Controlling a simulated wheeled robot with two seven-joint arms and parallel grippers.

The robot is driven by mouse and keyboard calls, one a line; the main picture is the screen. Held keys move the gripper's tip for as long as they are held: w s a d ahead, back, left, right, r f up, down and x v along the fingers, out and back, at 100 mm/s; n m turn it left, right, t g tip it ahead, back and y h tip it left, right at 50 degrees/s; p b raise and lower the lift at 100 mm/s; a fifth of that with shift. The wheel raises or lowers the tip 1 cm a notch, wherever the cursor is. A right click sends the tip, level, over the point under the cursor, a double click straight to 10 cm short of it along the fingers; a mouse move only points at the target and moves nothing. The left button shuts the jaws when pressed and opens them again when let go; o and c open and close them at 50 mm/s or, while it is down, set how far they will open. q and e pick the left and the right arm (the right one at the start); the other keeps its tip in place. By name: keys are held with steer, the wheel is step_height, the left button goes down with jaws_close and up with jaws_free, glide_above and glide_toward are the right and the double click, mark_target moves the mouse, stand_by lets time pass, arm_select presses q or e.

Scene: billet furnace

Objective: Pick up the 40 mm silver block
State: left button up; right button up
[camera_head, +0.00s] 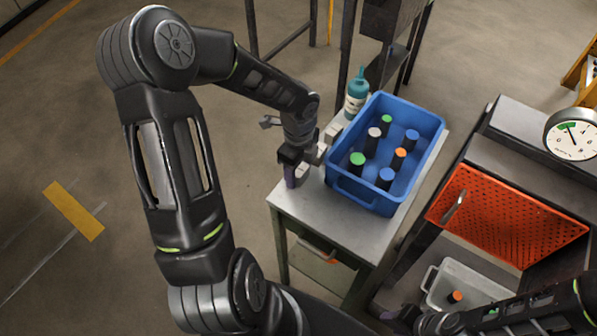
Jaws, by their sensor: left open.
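A blue bin (341,186) on the small table holds several short dark cylinders with coloured tops. One has a pale, silvery top (375,132) and stands toward the bin's left side; it is the only silver-looking piece I see, and I cannot tell its size.
Green, blue and orange-topped pieces stand around the pale one. A teal bottle (357,90) stands behind the bin's left corner. The grey tray (433,287) holds an orange-topped piece (455,297). An orange perforated panel (508,215) and a gauge (572,135) are at right. The table's front (330,232) is clear.

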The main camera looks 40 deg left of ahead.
arm_select(q)
jaws_close()
stand_by(0.6)
